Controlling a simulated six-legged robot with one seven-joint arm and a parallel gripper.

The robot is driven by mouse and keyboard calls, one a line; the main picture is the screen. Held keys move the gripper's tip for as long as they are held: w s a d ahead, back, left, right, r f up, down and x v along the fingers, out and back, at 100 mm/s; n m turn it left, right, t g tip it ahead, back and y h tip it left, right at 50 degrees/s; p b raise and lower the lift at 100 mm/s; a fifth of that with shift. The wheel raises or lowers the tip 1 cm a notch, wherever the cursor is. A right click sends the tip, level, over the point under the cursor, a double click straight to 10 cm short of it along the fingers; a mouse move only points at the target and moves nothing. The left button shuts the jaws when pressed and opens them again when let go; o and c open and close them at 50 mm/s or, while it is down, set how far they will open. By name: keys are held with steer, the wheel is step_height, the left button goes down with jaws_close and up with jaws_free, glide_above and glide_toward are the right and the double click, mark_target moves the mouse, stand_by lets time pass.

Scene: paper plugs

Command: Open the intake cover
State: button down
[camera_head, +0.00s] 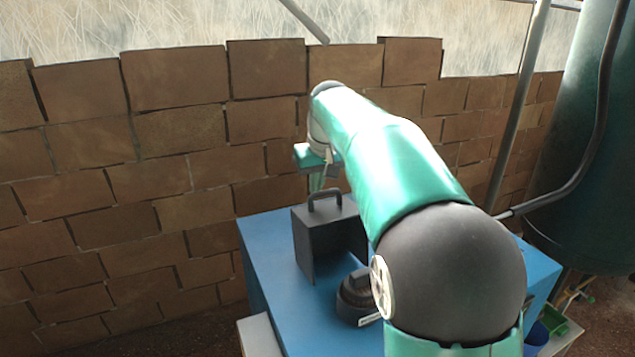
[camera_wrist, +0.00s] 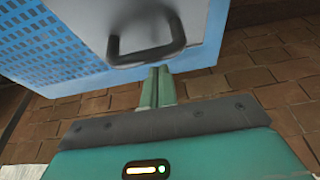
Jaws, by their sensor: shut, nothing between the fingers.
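A dark grey box-shaped cover (camera_head: 305,248) with a bar handle (camera_head: 325,197) on its top stands on a blue cabinet (camera_head: 266,245). I take it for the intake cover. In the wrist view a grey face (camera_wrist: 100,14) carries a dark bar handle (camera_wrist: 147,55). My gripper (camera_head: 317,185) hangs just above the handle in the head view. In the wrist view its two green fingers (camera_wrist: 158,72) are together and empty, with their tips close to the handle. I cannot tell whether they touch it. My arm hides the cover's right side.
A round dark part (camera_head: 357,297) sits on the cabinet top in front of the cover. The wrist view shows a blue perforated panel (camera_wrist: 50,55). A brick wall (camera_head: 110,180) is behind, and a large green tank (camera_head: 580,150) with pipes stands at the right.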

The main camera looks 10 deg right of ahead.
mark_target(332, 217)
steer(key=shift+s+d+r, duration=0.1)
steer(key=shift+s+r, duration=0.3)
steer(key=shift+s, duration=0.25)
steer(key=shift+s+r, duration=0.35)
steer(key=shift+s, duration=0.25)
steer(key=shift+w+f, duration=0.2)
steer(key=shift+w, duration=0.15)
steer(key=shift+w+f, duration=0.35)
steer(key=shift+w, duration=0.25)
steer(key=shift+s+r+t, duration=0.15)
steer(key=shift+s+r, duration=0.15)
steer(key=shift+s, duration=0.2)
steer(key=shift+s+r+t, duration=0.15)
steer(key=shift+s+r, duration=0.15)
steer(key=shift+s, duration=0.2)
steer(key=shift+d+t, duration=0.15)
steer(key=shift+t, duration=0.15)
steer(key=s, duration=0.1)
steer(key=s+r, duration=0.1)
steer(key=shift+s+d+r+t, duration=0.1)
steer(key=shift+s+d+t, duration=0.1)
steer(key=shift+s+t, duration=0.2)
steer(key=shift+s, duration=0.1)
steer(key=shift+s+d+r+t, duration=0.15)
steer(key=shift+s+r, duration=0.05)
steer(key=shift+s, duration=0.55)
steer(key=shift+s+d+r+t, duration=0.15)
steer(key=shift+s, duration=0.6)
steer(key=shift+w, duration=0.15)
